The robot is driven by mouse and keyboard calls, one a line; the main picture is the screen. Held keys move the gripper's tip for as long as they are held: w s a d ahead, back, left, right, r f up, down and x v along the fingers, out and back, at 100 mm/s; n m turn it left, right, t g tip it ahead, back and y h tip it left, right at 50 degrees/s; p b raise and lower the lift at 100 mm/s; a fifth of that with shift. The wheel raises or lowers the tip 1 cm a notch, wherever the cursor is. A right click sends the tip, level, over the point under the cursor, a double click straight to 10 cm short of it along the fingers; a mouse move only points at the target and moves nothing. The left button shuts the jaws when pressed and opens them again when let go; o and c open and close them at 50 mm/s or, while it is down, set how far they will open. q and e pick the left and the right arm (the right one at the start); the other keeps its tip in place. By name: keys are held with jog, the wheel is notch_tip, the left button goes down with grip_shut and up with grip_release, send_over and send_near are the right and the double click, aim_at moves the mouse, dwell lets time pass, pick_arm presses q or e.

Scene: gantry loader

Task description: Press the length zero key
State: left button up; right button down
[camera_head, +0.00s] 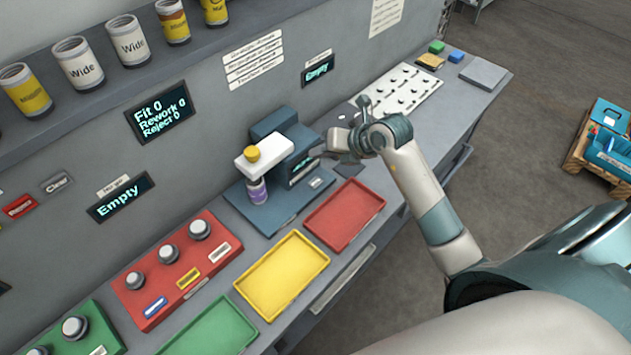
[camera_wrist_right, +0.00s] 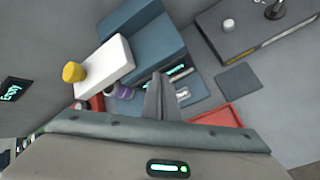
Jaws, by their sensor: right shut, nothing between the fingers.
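The gauge station (camera_head: 275,205) is a teal base with an upright block, a white overhanging arm and a yellow knob (camera_head: 252,154). A purple can (camera_head: 257,191) stands under the arm. A small lit display (camera_head: 302,170) is on the block's side, with a small pale labelled piece (camera_head: 316,183) on the base before it; I cannot read the label or tell whether it is the length zero key. My right gripper (camera_head: 325,152) is shut and empty beside the block; its fingers (camera_wrist_right: 161,82) show close to the display in the wrist view. My left gripper is out of view.
Red (camera_head: 345,214), yellow (camera_head: 282,274) and green (camera_head: 211,330) trays line the bench front. A red box with knobs (camera_head: 176,270) is at left. A pale panel with several pegs (camera_head: 402,90) lies beyond my arm. Cans stand on the shelf (camera_head: 110,80).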

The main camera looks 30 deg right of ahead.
jog(key=shift+f, duration=0.1)
jog(key=b, duration=0.6)
send_over(319, 184)
notch_tip(319, 184, down, 6)
jog(key=shift+f, duration=0.15)
jog(key=shift+f+b, duration=0.55)
jog(key=shift+f, duration=0.65)
jog(key=shift+f+b, duration=0.35)
jog(key=shift+f, duration=0.45)
dwell(1.6)
jog(key=shift+r, duration=0.1)
jog(key=shift+r+p, duration=0.75)
jog(key=shift+r, duration=0.1)
jog(key=shift+r+p, duration=2.1)
jog(key=shift+r, duration=0.35)
